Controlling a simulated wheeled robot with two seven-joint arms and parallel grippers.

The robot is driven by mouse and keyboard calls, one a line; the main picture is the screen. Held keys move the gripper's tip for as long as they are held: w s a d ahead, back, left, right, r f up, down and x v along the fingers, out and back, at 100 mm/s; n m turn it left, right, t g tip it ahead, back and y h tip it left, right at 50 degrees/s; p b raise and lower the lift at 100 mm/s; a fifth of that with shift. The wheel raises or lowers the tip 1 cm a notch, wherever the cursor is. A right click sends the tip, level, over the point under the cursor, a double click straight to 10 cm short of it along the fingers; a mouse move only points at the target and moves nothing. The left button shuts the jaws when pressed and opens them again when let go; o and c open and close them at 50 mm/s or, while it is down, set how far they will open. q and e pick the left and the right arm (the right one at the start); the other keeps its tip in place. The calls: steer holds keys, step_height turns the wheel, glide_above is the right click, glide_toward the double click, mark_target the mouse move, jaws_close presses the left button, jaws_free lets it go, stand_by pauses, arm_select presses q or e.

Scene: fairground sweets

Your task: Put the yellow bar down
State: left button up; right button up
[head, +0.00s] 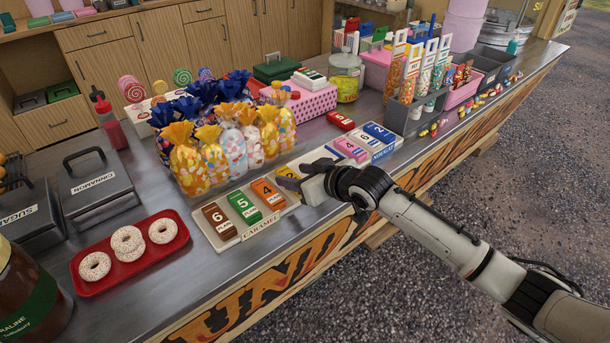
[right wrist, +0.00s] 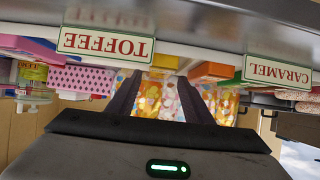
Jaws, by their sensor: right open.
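The yellow bar (head: 287,174) lies flat beside the orange bar (head: 267,193), at the far end of the row by the caramel sign (head: 262,227). My right gripper (head: 305,175) is right at it and partly hides it. In the right wrist view, which is upside down, the yellow bar (right wrist: 165,61) shows just beyond and between the fingertips (right wrist: 160,80). The fingers are apart. Whether they still touch the bar I cannot tell. The toffee sign (right wrist: 108,44) is close by. My left gripper is not in view.
Green (head: 244,207) and brown (head: 220,222) bars continue the row. Pink (head: 350,149) and blue (head: 378,132) bars lie to the right, with a red bar (head: 341,120) behind. Bags of sweets (head: 228,150) stand close behind. A red doughnut tray (head: 88,291) is at left.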

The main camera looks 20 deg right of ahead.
steer(key=v, duration=1.2)
steer(key=shift+r, duration=0.45)
steer(key=shift+s+f, duration=0.1)
stand_by(0.6)
